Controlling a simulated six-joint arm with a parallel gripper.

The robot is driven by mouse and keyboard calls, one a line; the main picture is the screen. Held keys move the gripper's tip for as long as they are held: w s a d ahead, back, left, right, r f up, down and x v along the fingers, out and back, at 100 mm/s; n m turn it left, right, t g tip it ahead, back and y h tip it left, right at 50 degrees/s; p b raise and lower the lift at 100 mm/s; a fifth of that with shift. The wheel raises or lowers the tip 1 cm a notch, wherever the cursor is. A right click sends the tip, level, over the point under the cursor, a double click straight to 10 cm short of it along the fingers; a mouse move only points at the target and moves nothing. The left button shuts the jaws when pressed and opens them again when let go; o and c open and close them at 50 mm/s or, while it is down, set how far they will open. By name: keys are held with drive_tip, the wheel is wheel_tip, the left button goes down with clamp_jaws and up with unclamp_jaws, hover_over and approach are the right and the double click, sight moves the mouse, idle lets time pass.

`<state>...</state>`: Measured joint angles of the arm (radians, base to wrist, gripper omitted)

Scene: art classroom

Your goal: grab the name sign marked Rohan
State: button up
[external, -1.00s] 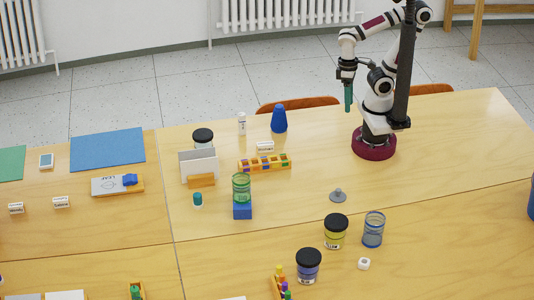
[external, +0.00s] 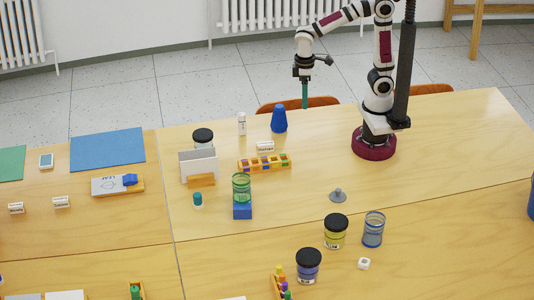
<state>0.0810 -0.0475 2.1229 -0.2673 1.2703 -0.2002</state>
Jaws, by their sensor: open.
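Small white name signs with dark lettering stand on the tables. One name sign (external: 265,147) stands behind the orange block holder, and two more, a name sign (external: 61,202) and another name sign (external: 16,208), stand on the left table. The lettering is too small to read, so I cannot tell which is marked Rohan.
The table's right part is mostly clear.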

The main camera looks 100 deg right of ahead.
sight(265, 143)
drive_tip(key=w+d+f+n, duration=0.1)
drive_tip(key=w+d+f, duration=0.25)
drive_tip(key=w, duration=0.35)
drive_tip(key=w+d+f+n, duration=0.2)
drive_tip(key=w+f, duration=0.2)
drive_tip(key=w, duration=0.2)
drive_tip(key=shift+h, duration=0.4)
drive_tip(key=f, duration=1.5)
drive_tip(key=shift+s+d, duration=0.4)
clamp_jaws()
